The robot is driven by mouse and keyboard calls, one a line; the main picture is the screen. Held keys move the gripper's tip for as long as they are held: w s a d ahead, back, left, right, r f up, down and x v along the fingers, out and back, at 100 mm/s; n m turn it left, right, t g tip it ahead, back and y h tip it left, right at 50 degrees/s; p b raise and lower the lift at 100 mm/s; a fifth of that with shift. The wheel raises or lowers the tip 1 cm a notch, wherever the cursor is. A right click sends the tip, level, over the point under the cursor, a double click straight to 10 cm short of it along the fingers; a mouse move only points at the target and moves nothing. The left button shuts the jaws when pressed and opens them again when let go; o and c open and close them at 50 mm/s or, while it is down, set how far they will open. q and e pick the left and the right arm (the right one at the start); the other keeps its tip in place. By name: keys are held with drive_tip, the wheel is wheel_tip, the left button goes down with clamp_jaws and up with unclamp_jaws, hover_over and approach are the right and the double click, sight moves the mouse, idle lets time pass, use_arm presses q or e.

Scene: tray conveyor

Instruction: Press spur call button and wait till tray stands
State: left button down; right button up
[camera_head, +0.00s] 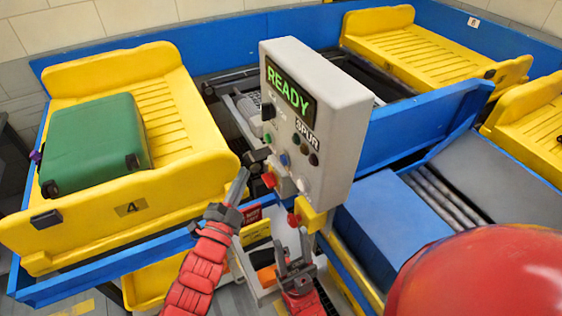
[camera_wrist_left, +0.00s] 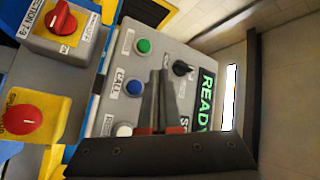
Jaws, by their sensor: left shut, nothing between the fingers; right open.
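The grey spur control box (camera_head: 335,130) shows a green READY display (camera_head: 290,92). In the left wrist view, the blue button (camera_wrist_left: 133,89) marked CALL sits between a green button (camera_wrist_left: 143,46) and a white button (camera_wrist_left: 124,130). My left gripper (camera_head: 243,176) is shut and empty, just left of the panel face; in its wrist view the fingertips (camera_wrist_left: 160,74) appear beside the blue button. I cannot tell whether they touch the panel. My right gripper (camera_head: 294,240) is open below the box. A yellow tray (camera_head: 95,75) marked 4 holds a green suitcase (camera_head: 95,145) at left.
More yellow trays (camera_head: 430,50) stand on the conveyor at the back right. Blue side rails (camera_head: 420,125) edge the belts. A red rotary switch (camera_wrist_left: 62,20) and a red knob on a yellow box (camera_wrist_left: 20,119) are beside the panel. A red rounded shape covers the lower right.

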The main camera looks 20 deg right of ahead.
sight(283, 160)
use_arm(q)
drive_tip(key=d+b, duration=0.3)
drive_tip(key=d, duration=0.3)
drive_tip(key=shift+d+b, duration=0.4)
idle(1.7)
drive_tip(key=shift+w+d+b, duration=0.1)
drive_tip(key=shift+d+b, duration=0.3)
drive_tip(key=shift+b, duration=0.25)
